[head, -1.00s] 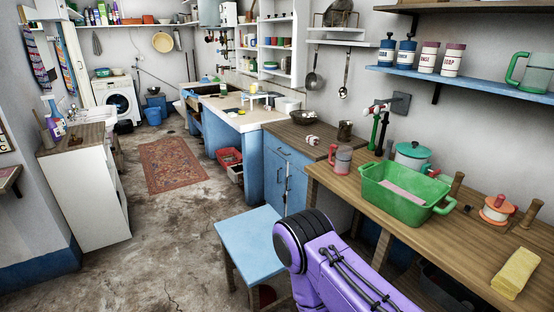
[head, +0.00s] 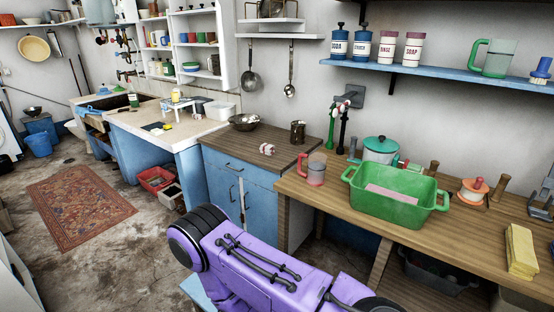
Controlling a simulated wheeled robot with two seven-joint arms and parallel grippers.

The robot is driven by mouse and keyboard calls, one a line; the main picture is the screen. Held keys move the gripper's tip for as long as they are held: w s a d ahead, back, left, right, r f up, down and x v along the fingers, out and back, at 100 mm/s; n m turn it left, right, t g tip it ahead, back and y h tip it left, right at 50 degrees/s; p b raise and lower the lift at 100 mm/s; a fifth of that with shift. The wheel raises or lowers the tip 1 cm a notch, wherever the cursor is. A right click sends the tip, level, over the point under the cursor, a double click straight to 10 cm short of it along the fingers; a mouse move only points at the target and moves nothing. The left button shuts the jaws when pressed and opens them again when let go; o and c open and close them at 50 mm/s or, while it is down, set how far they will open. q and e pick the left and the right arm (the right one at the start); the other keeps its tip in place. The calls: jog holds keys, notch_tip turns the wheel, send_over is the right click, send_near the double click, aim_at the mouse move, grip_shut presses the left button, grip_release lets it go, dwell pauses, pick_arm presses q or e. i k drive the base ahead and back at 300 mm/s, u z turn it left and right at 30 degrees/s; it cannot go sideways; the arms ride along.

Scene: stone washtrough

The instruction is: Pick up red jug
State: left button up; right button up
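A pinkish-red jug (head: 316,170) stands upright on the wooden worktable, near its left end. Its handle points left. It stands just left of a green tub (head: 397,210) with two handles. My purple arm crosses the lower middle of the view, in front of the worktable and below the jug, apart from it. Neither of my grippers shows. A green jug (head: 492,58) stands on the blue wall shelf.
The wooden worktable (head: 310,190) also bears a lidded pot (head: 381,150), a red-topped spool (head: 473,189) and yellow sponges (head: 520,252). A blue cabinet (head: 245,180) adjoins it at left. Open floor with a rug (head: 80,203) lies further left.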

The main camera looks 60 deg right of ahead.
aim_at(311, 168)
jog(key=i, duration=2.35)
jog(key=z, duration=3.8)
